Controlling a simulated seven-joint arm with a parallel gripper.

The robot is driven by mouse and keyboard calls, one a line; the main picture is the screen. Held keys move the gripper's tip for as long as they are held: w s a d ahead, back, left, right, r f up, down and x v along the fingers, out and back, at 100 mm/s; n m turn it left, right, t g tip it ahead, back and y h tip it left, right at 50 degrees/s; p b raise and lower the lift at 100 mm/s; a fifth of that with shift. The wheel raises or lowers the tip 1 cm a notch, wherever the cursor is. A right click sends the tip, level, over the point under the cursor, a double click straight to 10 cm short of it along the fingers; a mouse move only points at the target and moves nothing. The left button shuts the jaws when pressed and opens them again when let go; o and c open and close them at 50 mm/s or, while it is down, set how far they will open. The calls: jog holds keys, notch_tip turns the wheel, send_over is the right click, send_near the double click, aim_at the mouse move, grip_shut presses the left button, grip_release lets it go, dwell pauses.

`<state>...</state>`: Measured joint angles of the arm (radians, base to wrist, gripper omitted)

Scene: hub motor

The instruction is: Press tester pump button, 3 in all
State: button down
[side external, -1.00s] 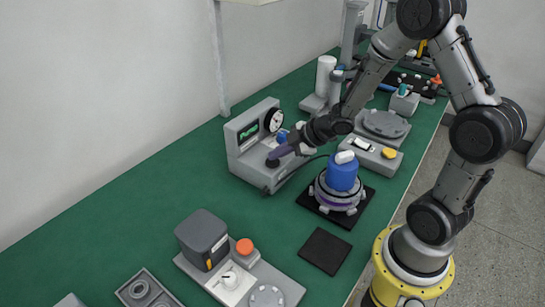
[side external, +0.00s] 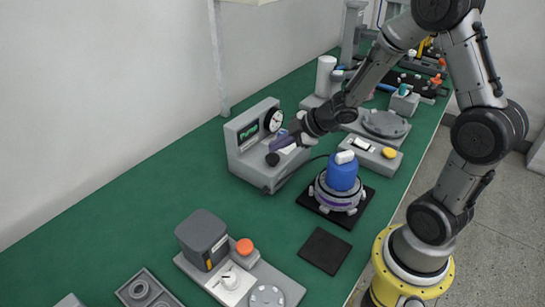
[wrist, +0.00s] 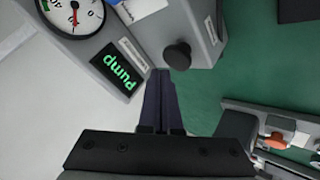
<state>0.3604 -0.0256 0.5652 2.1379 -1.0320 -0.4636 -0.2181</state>
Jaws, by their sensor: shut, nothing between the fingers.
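The tester (side external: 245,150) is a grey box with a round gauge and a green-lit display. In the wrist view its display (wrist: 118,70) shows green letters, which read as "pump" turned over. The black round button (side external: 272,159) stands on the tester's lower front ledge, and it also shows in the wrist view (wrist: 178,55). My gripper (side external: 273,149) is shut and empty, its dark purple fingers pointing down-left just above the button, apart from it. In the wrist view the fingertips (wrist: 160,74) lie just below and left of the button.
The hub motor (side external: 338,195) with a blue cap sits on a black mat right of the tester, with a dark hose between them. A grey unit with an orange button (side external: 244,246) stands in front. A grey device with a yellow button (side external: 388,153) stands behind the motor.

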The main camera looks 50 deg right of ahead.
aim_at(278, 158)
jog(key=shift+r, duration=2.35)
dwell(0.8)
jog(key=shift+s+m, duration=0.1)
jog(key=shift+m, duration=0.2)
notch_tip(278, 158, up, 4)
jog(key=shift+f, duration=0.1)
jog(key=shift+f, duration=0.1)
jog(key=shift+f, duration=4.3)
